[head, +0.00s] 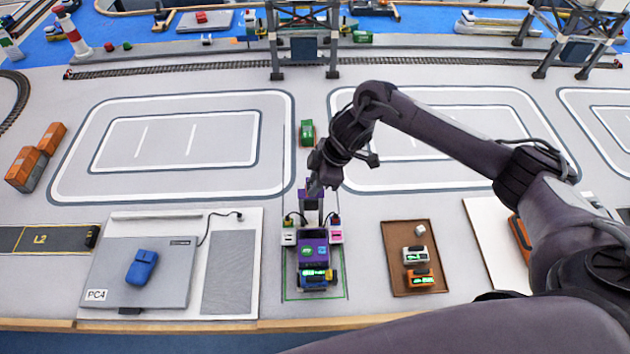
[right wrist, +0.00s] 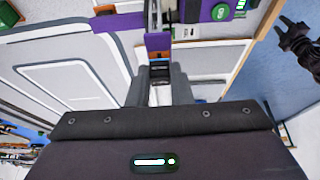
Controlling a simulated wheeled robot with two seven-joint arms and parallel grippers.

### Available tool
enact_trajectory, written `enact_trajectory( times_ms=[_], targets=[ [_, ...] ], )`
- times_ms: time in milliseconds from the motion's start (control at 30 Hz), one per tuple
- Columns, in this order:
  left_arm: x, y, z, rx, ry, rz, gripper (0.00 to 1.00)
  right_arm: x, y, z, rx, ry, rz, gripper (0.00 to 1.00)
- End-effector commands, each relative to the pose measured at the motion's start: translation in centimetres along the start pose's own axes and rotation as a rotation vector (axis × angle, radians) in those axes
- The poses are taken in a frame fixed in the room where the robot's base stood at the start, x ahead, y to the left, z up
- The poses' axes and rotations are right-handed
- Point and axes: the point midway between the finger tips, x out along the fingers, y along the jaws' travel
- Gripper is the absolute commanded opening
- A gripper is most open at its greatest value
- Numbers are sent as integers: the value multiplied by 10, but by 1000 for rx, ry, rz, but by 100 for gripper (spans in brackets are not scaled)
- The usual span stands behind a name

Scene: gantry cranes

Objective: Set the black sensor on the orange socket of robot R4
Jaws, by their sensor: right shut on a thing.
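Robot R4 (head: 313,247), as I take it, is a purple machine with a round green mark on top, standing inside a green outline in the head view. Its orange socket (right wrist: 158,43) shows at the end of a purple link in the right wrist view. My right gripper (head: 317,191) is over the far side of this machine. In the wrist view its grey fingers (right wrist: 161,88) are shut on the black sensor (right wrist: 160,71), a small dark block with a blue strip. The sensor is right by the socket; whether they touch is unclear. A dark forked part (right wrist: 296,42), probably my left gripper, shows at the wrist view's right.
A brown tray (head: 397,268) with small devices with green displays lies to the right. A grey PC4 board (head: 172,285) with a blue mouse-like thing (head: 142,267) is to the left. A green container (head: 307,132) and crane (head: 304,45) stand behind.

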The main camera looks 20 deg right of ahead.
Motion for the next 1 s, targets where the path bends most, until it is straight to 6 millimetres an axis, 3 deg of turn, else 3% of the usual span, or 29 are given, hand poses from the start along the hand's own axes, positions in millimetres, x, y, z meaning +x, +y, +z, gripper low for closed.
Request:
enact_trajectory(
  times_ms=[767,800,1000],
  targets=[
    [4,0,1,0,-2,0,36,7,0,3,1,0,0,0],
    [4,0,1,0,-2,0,36,7,0,3,1,0,0,23],
    [4,0,2,0,-2,0,36,7,0,3,0,0,0,44]
  ],
)
